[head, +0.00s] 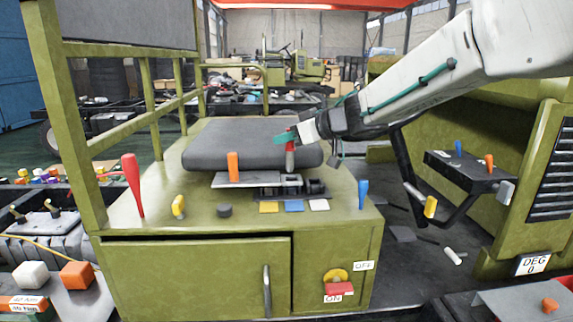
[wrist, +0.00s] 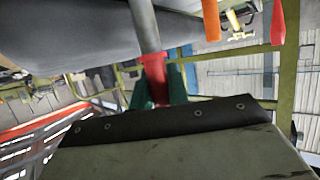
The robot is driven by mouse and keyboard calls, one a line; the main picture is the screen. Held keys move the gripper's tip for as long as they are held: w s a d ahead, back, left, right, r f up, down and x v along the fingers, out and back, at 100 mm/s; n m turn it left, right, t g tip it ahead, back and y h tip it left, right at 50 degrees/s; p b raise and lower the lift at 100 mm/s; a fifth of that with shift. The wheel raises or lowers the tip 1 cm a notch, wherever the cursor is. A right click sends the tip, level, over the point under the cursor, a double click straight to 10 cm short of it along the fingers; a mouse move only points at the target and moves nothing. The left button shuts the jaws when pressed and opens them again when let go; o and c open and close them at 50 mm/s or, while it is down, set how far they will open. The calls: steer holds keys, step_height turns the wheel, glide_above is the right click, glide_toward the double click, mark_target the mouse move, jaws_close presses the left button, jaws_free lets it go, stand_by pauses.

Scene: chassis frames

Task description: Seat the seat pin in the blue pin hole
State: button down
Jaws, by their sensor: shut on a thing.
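The seat pin has a red grip (head: 290,147) and a grey shaft. My gripper (head: 287,138), with green fingers, is shut on the red part. In the wrist view the fingers (wrist: 155,92) close around the red grip (wrist: 154,72), and the grey shaft (wrist: 144,25) runs out of the top of the picture. The pin hangs about upright in front of the dark seat cushion (head: 235,148). Black pin-hole blocks (head: 265,192) stand below it, with a blue tag (head: 294,206) in front of the middle one. The shaft's lower end is near that block; whether it touches is unclear.
Yellow (head: 269,207) and white (head: 319,205) tags flank the blue one. An orange handle (head: 233,166) stands left of the blocks, a blue handle (head: 363,194) right, and a red lever (head: 133,185) far left. A black puck (head: 224,210) lies on the green top.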

mark_target(287, 169)
step_height(287, 169, down, 5)
steer(key=shift+f, duration=0.1)
steer(key=c, duration=1.3)
jaws_free()
steer(key=shift+c, duration=0.2)
